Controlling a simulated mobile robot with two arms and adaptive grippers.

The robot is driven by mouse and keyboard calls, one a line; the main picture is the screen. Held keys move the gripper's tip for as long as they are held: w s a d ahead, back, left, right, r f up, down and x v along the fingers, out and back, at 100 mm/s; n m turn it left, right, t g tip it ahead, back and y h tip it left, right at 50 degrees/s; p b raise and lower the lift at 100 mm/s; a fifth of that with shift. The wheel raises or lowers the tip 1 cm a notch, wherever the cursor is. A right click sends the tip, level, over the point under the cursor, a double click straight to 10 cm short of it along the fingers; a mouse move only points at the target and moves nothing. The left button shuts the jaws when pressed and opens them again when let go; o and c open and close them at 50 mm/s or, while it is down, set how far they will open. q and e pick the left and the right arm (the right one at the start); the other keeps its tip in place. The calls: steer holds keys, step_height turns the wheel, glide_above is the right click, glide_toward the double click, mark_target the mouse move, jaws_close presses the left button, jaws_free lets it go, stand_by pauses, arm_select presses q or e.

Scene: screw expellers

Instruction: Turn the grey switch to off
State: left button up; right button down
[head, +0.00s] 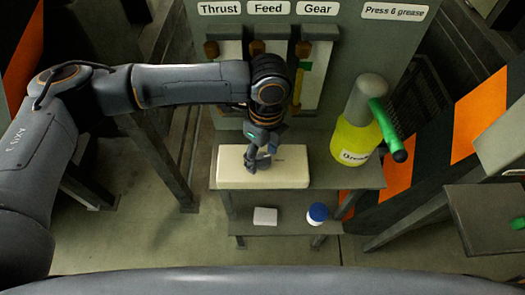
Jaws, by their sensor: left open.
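I cannot make out a grey switch in the head view; it may be hidden behind my left arm or gripper. My left gripper (257,163) points down over a cream-coloured block (220,170) on the upper shelf, with its fingers open. Its fingertips are at or just above the block's top; I cannot tell whether they touch. Small dark marking shows on the block just right of the fingers, too small to read. My right gripper is not in view.
A yellow grease bottle (352,146) with a green handle (384,126) stands right on the shelf (367,172). Behind is a grey panel with labels Thrust, Feed and Gear (317,8). Below are a white box (265,216) and a blue-lidded jar (317,213). Bare floor lies left.

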arm_select(q)
steer(key=c, duration=1.2)
steer(key=shift+o, duration=0.2)
